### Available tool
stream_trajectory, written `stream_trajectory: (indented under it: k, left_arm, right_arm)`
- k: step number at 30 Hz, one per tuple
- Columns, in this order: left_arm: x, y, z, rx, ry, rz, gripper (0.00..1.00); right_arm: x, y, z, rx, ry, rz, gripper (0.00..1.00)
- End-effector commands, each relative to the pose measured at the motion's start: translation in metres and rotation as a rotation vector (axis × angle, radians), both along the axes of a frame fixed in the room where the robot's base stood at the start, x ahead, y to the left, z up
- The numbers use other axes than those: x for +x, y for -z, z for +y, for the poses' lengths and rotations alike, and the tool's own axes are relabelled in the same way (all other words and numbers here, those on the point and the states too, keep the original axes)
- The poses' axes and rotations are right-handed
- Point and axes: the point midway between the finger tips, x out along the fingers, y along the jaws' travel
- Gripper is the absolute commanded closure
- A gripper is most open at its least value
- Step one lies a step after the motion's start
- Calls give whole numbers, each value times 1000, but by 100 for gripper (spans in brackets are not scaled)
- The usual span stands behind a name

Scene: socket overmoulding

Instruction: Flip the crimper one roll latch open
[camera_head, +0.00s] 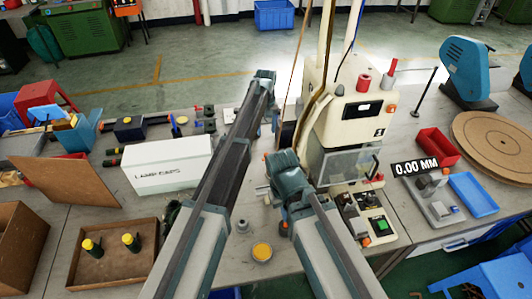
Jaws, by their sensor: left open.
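The cream machine (358,130), which looks like the crimper, stands right of centre on the bench. It has red knobs on top, a dark display and a clear guard (347,165). A brown strip (313,95) runs down its left side from above. The roll latch is too small or hidden to make out.
A white lamp caps box (168,168) and a wooden tray with green-yellow parts (150,270) lie left. A yellow-topped cup (262,252) stands in front. Right are a gauge (437,195), blue tray (473,194), red bin (437,146) and brown disc (497,140).

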Motion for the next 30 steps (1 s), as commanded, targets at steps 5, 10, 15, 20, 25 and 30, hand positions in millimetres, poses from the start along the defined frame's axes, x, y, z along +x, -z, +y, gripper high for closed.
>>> stream_trajectory:
  k: [5,10,15,20,25,30]
  left_arm:
    - [0,13,0,0,0,0,44]
    - [0,33,1,0,0,0,44]
    - [0,57,1,0,0,0,44]
    - [0,79,1,0,0,0,44]
    - [0,103,1,0,0,0,44]
    - [0,125,0,0,1,0,44]
  right_arm:
    - [0,13,0,0,0,0,100]
    - [0,33,0,0,1,0,100]
    - [0,57,0,0,1,0,100]
    - [0,79,0,0,1,0,100]
    - [0,103,0,0,1,0,100]
    - [0,125,0,0,1,0,100]
